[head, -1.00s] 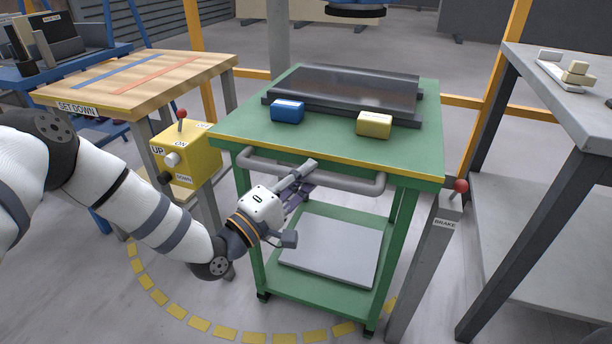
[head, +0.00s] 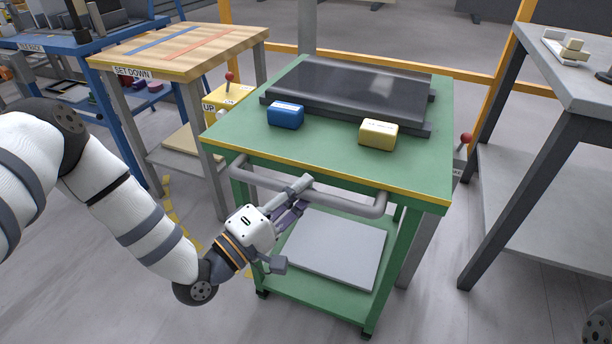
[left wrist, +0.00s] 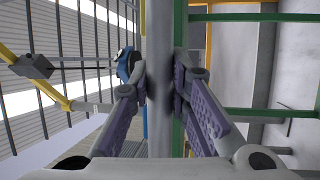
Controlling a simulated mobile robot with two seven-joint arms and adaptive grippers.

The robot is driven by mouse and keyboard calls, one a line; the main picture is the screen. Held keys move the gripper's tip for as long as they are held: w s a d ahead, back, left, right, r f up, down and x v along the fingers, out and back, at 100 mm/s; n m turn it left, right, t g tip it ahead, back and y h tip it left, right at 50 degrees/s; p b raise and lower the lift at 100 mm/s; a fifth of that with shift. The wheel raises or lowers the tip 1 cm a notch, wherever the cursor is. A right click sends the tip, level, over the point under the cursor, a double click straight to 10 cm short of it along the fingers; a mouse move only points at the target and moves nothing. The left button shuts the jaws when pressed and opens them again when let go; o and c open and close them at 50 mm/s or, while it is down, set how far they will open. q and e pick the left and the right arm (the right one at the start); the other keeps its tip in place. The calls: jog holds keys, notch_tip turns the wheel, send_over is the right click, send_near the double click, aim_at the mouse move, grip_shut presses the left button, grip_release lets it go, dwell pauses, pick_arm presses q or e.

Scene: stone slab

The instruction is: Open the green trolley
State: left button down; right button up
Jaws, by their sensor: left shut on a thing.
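The green trolley (head: 225,129) stands in the middle of the head view, with a grey tubular handle (head: 345,201) along its near side. My left gripper (head: 302,188) is shut on this handle, left of its middle. In the left wrist view the handle (left wrist: 160,125) runs upright between the purple-padded fingers (left wrist: 160,88). A dark slab (head: 350,85) lies on the trolley top, with a blue block (head: 285,114) and a yellow block (head: 378,134) in front of it. A grey plate (head: 335,249) lies on the lower shelf. My right gripper is out of view.
A wooden set-down table (head: 180,48) stands at the back left, with a yellow control box (head: 235,96) partly hidden behind the trolley. A red-knobbed brake post (head: 464,143) is mostly hidden behind the trolley's right side. A grey table (head: 575,90) stands at the right. The near floor is clear.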

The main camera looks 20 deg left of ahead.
pick_arm(q)
jog(key=shift+s, duration=0.85)
jog(key=c, duration=1.5)
grip_release()
jog(key=v, duration=1.2)
